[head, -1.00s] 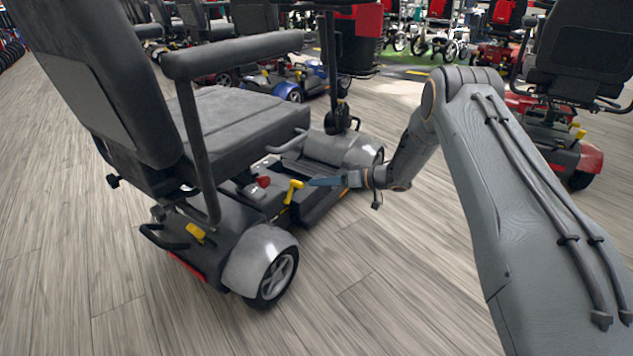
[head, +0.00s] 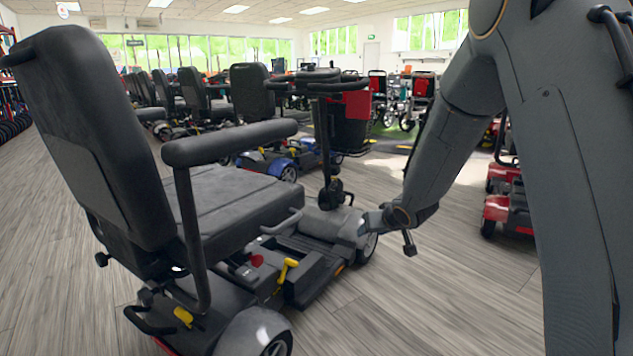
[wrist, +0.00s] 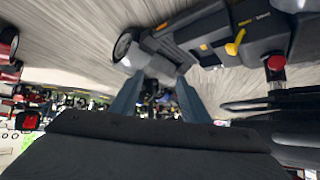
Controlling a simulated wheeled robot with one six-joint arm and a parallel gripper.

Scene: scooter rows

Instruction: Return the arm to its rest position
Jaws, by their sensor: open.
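My arm (head: 455,110) reaches in from the upper right of the head view, its wrist hanging low on the right of the grey scooter (head: 225,205). My gripper (head: 368,222) shows small and partly hidden beside the scooter's front wheel cover; I cannot tell there whether it touches. In the wrist view two blue-grey fingers (wrist: 158,98) stand wide apart with nothing held between them. The scooter's yellow lever (head: 287,268) and red knob (head: 257,261) are apart from the fingers; the lever also shows in the wrist view (wrist: 236,42).
A red scooter (head: 507,210) stands behind my arm on the right. A blue scooter (head: 275,162) and more scooters stand in a row behind. The wooden floor (head: 440,300) is clear in front of the grey scooter's right side.

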